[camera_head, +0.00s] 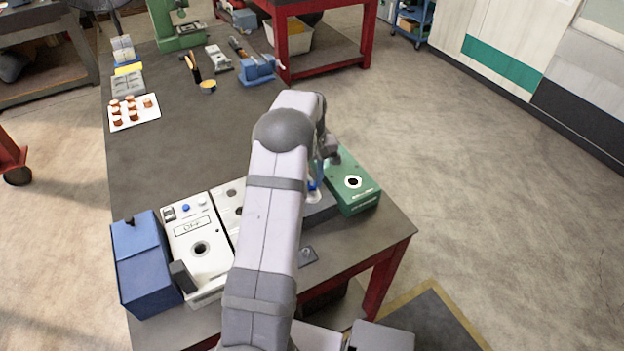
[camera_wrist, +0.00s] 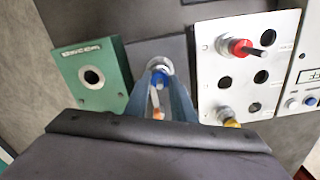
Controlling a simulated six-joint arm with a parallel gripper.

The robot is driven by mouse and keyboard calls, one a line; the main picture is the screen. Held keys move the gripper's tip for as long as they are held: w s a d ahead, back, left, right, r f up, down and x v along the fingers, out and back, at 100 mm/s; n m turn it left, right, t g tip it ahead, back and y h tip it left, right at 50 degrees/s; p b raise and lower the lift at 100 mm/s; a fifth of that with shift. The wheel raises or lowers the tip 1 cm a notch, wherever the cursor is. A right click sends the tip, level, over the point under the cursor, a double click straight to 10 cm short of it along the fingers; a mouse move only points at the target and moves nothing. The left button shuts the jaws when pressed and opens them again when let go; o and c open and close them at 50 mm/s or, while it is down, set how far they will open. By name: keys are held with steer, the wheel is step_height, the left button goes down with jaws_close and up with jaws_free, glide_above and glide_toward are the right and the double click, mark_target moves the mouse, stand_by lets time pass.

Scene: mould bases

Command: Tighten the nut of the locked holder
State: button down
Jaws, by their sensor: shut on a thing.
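A metal holder (camera_wrist: 152,65) with a blue nut (camera_wrist: 160,79) stands in the dark grey block (camera_wrist: 177,48) in the wrist view. My gripper (camera_wrist: 161,92) is shut on the blue nut, its two grey-blue fingers on either side. A thin piece with an orange part (camera_wrist: 157,114) shows between the fingers. In the head view, blue (camera_head: 312,186) shows at my gripper, above the dark grey block (camera_head: 322,211). My arm hides most of this spot, and the fingers hide part of the nut.
A green block (camera_head: 353,187) with a round hole stands beside the dark grey block. A white panel (camera_wrist: 207,70) bears a red-nut holder (camera_wrist: 238,47), a yellow-nut holder (camera_wrist: 229,121) and open holes. A white OFF box (camera_head: 199,248) and blue box (camera_head: 143,262) stand left. The table middle is clear.

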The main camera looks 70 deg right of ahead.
steer(key=m+b, duration=0.1)
steer(key=m, duration=0.2)
steer(key=shift+m, duration=0.3)
steer(key=m+b, duration=0.1)
steer(key=m, duration=0.3)
steer(key=shift+w+m, duration=0.1)
steer(key=shift+m, duration=0.2)
steer(key=m, duration=0.3)
steer(key=shift+m, duration=0.3)
steer(key=m, duration=0.3)
steer(key=shift+d+m+b, duration=0.1)
steer(key=shift+m+b, duration=0.2)
steer(key=shift+b, duration=0.05)
steer(key=m, duration=0.8)
steer(key=shift+d+r, duration=0.1)
steer(key=m, duration=0.7)
